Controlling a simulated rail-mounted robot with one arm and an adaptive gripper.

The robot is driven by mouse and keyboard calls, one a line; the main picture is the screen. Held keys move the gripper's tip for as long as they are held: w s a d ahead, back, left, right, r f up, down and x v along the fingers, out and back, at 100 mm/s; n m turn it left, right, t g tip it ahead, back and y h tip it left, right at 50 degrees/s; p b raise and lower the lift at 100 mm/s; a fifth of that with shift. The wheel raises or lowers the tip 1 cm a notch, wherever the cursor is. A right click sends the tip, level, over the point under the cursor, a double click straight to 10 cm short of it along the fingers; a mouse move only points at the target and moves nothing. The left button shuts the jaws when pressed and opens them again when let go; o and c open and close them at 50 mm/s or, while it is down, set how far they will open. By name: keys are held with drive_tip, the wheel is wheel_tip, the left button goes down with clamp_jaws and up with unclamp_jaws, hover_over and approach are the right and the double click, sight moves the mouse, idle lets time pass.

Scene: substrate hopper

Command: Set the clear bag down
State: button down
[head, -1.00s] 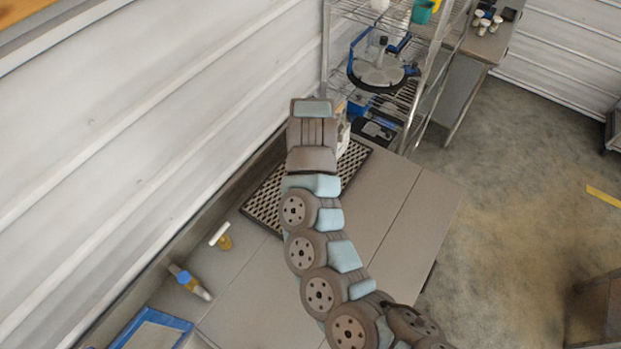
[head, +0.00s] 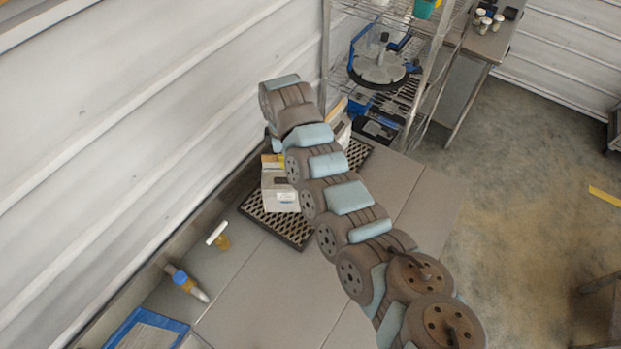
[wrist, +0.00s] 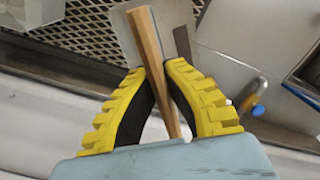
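A pale, boxy bag (head: 281,196) with a small dark label shows in the head view below my forearm, over the perforated black mat (head: 299,232). I take it to be the clear bag. In the wrist view its tan top strip (wrist: 148,40) runs between the yellow fingers of my gripper (wrist: 159,70), with pale sides (wrist: 183,15) spreading from it. The fingertips close in on the strip from both sides. In the head view the gripper is mostly hidden by my arm. I cannot tell whether the bag's underside touches the mat.
Another pale item (head: 342,132) stands at the mat's far end, partly behind my arm. A white-handled tool (head: 219,237), a blue-capped tube (head: 187,283) and a blue-edged tray (head: 146,332) lie nearer. A wire shelf (head: 402,120) stands behind. The bench's right side is clear.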

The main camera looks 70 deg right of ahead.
drive_tip(key=w+f+n, duration=0.1)
drive_tip(key=n, duration=0.1)
drive_tip(key=d+f+n+b, duration=0.1)
drive_tip(key=n, duration=0.1)
drive_tip(key=shift+w+d+b, duration=0.15)
drive_tip(key=shift+w+b, duration=0.15)
drive_tip(key=shift+w, duration=0.05)
drive_tip(key=n, duration=0.1)
drive_tip(key=n+b, duration=0.1)
drive_tip(key=shift+w+d+f+n, duration=0.15)
drive_tip(key=shift+d+f+n, duration=0.15)
drive_tip(key=shift+d, duration=0.1)
drive_tip(key=n, duration=0.1)
drive_tip(key=n+b, duration=0.1)
drive_tip(key=shift+w+d+r+n+h, duration=0.1)
drive_tip(key=shift+d+r+n+h, duration=0.2)
drive_tip(key=shift+d+r, duration=0.1)
drive_tip(key=shift+w+d+r+n+b, duration=0.15)
drive_tip(key=shift+d+r+n+b, duration=0.1)
drive_tip(key=shift+r+n+b, duration=0.4)
drive_tip(key=shift+f, duration=0.25)
